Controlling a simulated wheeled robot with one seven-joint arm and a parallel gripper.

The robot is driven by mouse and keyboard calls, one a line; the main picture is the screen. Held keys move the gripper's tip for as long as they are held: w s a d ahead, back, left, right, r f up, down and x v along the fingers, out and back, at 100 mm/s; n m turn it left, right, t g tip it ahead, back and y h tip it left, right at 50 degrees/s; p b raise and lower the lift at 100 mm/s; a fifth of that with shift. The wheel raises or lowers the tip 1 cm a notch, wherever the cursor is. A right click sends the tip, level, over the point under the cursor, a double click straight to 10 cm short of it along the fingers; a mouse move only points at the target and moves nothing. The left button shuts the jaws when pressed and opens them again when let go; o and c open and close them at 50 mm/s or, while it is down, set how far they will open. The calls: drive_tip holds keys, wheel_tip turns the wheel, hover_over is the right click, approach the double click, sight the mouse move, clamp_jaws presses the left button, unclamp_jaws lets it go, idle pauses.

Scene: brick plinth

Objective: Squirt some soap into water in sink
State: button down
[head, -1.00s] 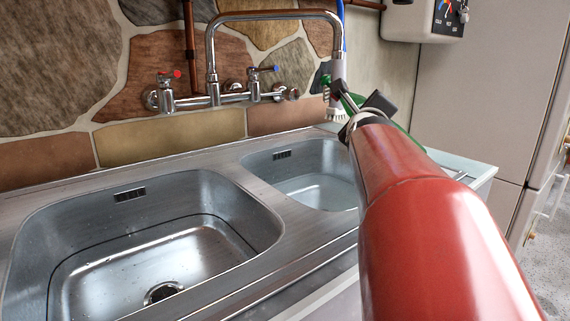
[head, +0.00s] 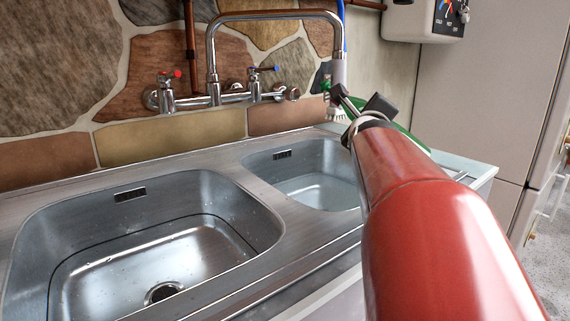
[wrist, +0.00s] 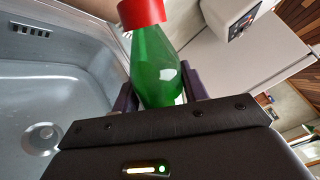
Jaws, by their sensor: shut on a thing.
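My gripper (head: 361,103) is above the right end of the sink unit in the head view, partly hidden behind my red arm. In the wrist view my gripper (wrist: 160,92) is shut on a green soap bottle (wrist: 155,62) with a red cap. The cap points away from the wrist, toward the top of the picture. A green strip of the bottle (head: 408,138) shows beside my arm in the head view. The right basin (head: 300,185) appears to hold clear water. The left basin (head: 200,255) has wet walls and a drain. A basin (wrist: 60,85) lies left of the bottle in the wrist view.
A chrome tap (head: 210,60) with red and blue handles arches over the back of the sink. A brush with white bristles (head: 335,112) is behind the gripper. A white heater (head: 420,20) hangs at upper right. A tall pale cabinet (head: 480,100) stands right.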

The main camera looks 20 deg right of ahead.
drive_tip(key=shift+s+d+f+n+b, duration=0.2)
drive_tip(key=shift+f+n+b, duration=0.1)
drive_tip(key=shift+f+n, duration=0.35)
drive_tip(key=shift+s+d+f+n+b, duration=0.15)
drive_tip(key=shift+f+n+b, duration=0.15)
drive_tip(key=shift+f+n, duration=0.35)
idle(2.7)
drive_tip(key=shift+s+d+f+n+g+b, duration=0.1)
drive_tip(key=shift+d+f+n+g+b, duration=0.1)
drive_tip(key=shift+f+n+b, duration=0.4)
drive_tip(key=shift+s+d+f+n+g+b, duration=0.1)
drive_tip(key=shift+d+f+n+g+b, duration=0.15)
drive_tip(key=shift+f+b, duration=0.55)
idle(1.1)
drive_tip(key=shift+a+n, duration=0.1)
drive_tip(key=shift+n, duration=0.45)
idle(1.0)
